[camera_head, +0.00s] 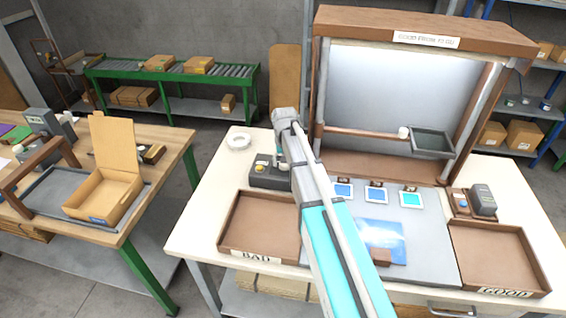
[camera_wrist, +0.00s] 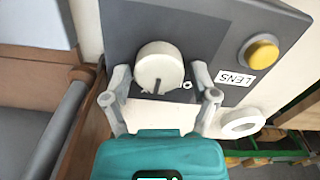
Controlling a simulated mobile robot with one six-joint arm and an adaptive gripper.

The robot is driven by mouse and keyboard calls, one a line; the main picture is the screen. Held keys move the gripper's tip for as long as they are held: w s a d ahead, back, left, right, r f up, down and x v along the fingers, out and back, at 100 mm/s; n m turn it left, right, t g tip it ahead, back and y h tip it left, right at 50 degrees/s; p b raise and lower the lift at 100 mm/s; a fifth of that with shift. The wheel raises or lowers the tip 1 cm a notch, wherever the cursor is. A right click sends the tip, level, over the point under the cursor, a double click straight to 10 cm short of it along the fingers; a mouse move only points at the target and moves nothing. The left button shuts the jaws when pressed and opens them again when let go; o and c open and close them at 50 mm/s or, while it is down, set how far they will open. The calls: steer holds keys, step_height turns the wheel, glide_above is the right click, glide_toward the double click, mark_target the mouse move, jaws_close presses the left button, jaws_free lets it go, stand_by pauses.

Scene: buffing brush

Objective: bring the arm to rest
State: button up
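My gripper (camera_wrist: 162,80) is open in the wrist view. Its two grey fingers stand apart on either side of a round white knob (camera_wrist: 159,66), with a gap showing on each side. The knob sits on a dark grey control box (camera_wrist: 215,30) with a yellow button (camera_wrist: 260,52) and a label reading LENS. In the head view my arm (camera_head: 335,235) reaches over the white workbench (camera_head: 205,215) to this control box (camera_head: 262,178). My gripper is mostly hidden there behind my arm.
A brown BAD tray (camera_head: 234,223) lies left of my arm, and a GOOD tray (camera_head: 500,258) lies at the right. A brown-framed booth (camera_head: 420,22) rises behind. A white ring (camera_head: 239,140) lies on the back left of the bench. Another table with an open carton (camera_head: 105,190) stands left.

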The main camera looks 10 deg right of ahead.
steer(key=shift+o, duration=0.2)
steer(key=s, duration=0.8)
steer(key=s+n, duration=0.1)
steer(key=s, duration=0.6)
steer(key=s+n, duration=0.1)
steer(key=s, duration=0.7)
steer(key=shift+s+a, duration=0.25)
steer(key=shift+s, duration=0.1)
